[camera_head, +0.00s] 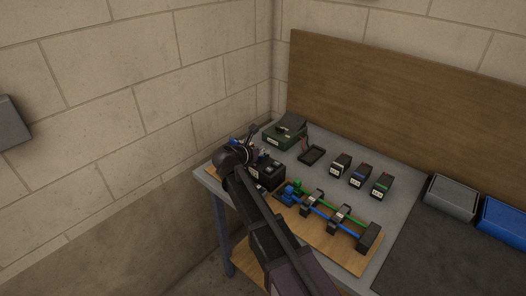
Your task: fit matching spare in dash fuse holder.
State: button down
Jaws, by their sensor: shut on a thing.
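My arm reaches in from the bottom, and my gripper (258,153) is at the left rear of the bench, low over a black box (267,173) with pale labels. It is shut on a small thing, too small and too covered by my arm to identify. I cannot tell whether that thing touches the box. The dash fuse holder cannot be picked out for certain; it may be part of this black box. No loose spare fuse can be made out.
A dark green case (283,136) and a small black tray (311,155) stand behind. Several dark blocks with coloured tops (360,175) stand to the right. A wooden board (330,246) carries blue and green tubes in clamps. Grey (452,197) and blue bins (504,219) are at right.

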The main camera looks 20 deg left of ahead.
jog(key=c, duration=1)
grip_release()
jog(key=shift+o, duration=0.2)
jog(key=p+v, duration=0.4)
jog(key=v, duration=0.7)
jog(key=shift+s+f, duration=0.1)
jog(key=shift+f, duration=0.05)
dwell(0.7)
